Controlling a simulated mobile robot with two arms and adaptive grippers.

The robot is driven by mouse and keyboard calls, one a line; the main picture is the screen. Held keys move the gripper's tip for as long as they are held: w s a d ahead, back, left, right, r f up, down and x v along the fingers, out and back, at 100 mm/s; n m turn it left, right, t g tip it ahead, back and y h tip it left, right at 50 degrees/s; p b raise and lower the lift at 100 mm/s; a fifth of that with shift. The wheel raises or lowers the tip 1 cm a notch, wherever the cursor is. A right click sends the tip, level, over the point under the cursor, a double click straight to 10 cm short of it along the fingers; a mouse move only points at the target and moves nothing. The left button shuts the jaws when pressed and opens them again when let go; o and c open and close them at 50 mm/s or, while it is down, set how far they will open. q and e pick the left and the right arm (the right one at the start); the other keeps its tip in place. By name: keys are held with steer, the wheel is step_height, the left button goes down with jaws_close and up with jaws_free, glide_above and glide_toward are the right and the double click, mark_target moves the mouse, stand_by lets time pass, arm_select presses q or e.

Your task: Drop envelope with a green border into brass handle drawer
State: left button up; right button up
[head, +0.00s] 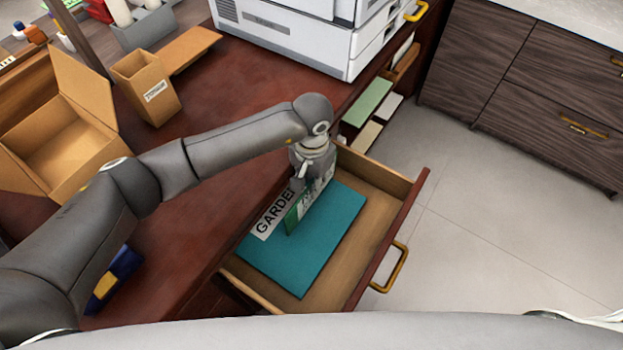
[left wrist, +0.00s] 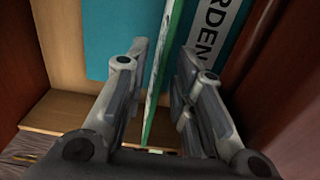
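The envelope with a green border (head: 301,214) is upright inside the open brass handle drawer (head: 386,246), above a teal flat item (head: 318,253). Whether its lower edge touches the teal item I cannot tell. My left gripper (head: 309,180) points down over the drawer at the envelope's upper part. In the left wrist view the envelope (left wrist: 162,75) shows edge-on between the fingers (left wrist: 163,68). The fingers are open, with a gap on each side of it. The drawer's brass handle (head: 391,268) is on its front. My right gripper is not in view.
Another open drawer with papers (head: 368,100) lies behind. A white printer (head: 290,35), cardboard boxes (head: 62,145) and a small carton (head: 145,88) stand on the desk (head: 235,90).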

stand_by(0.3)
arm_select(q)
steer(key=shift+r+p, duration=0.2)
steer(key=shift+p, duration=0.2)
step_height(320, 180, up, 12)
steer(key=p, duration=0.5)
steer(key=shift+r, duration=0.15)
